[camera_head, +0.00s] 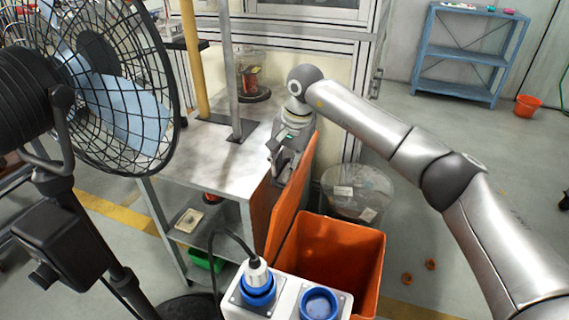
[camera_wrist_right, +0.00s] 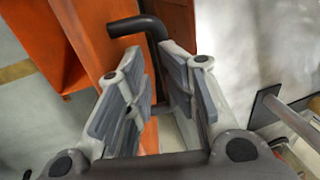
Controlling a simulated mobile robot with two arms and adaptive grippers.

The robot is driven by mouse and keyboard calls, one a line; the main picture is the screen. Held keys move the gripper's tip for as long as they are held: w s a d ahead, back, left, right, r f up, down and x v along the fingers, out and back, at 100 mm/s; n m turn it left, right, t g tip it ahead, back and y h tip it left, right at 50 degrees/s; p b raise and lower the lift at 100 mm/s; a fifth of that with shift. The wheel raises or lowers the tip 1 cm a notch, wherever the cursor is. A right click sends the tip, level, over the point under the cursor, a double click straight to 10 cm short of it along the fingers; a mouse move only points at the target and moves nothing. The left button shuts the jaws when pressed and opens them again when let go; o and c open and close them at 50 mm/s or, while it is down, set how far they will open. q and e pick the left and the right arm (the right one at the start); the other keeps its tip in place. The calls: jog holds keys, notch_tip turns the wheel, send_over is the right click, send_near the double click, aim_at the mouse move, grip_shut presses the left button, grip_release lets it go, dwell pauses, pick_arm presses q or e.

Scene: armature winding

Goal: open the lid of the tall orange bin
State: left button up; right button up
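The tall orange bin (camera_head: 352,250) stands at the lower middle of the head view, with its mouth uncovered. Its orange lid (camera_head: 290,205) stands up steeply along the bin's left side. My right gripper (camera_head: 280,158) is at the lid's upper part, on its left face. In the right wrist view, a black bent handle (camera_wrist_right: 150,26) stands out from the orange lid (camera_wrist_right: 98,30). My left gripper does not show.
A metal table (camera_head: 215,160) with posts stands left of the lid, close to it. A black fan (camera_head: 110,90) is at the left. A clear bin (camera_head: 357,190) stands behind the orange bin. A blue-socketed box (camera_head: 285,297) is in front.

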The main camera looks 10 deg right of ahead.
jog(key=v, duration=1)
jog(key=shift+d, duration=0.2)
dwell(0.3)
jog(key=shift+w+f, duration=0.1)
jog(key=shift+f, duration=0.05)
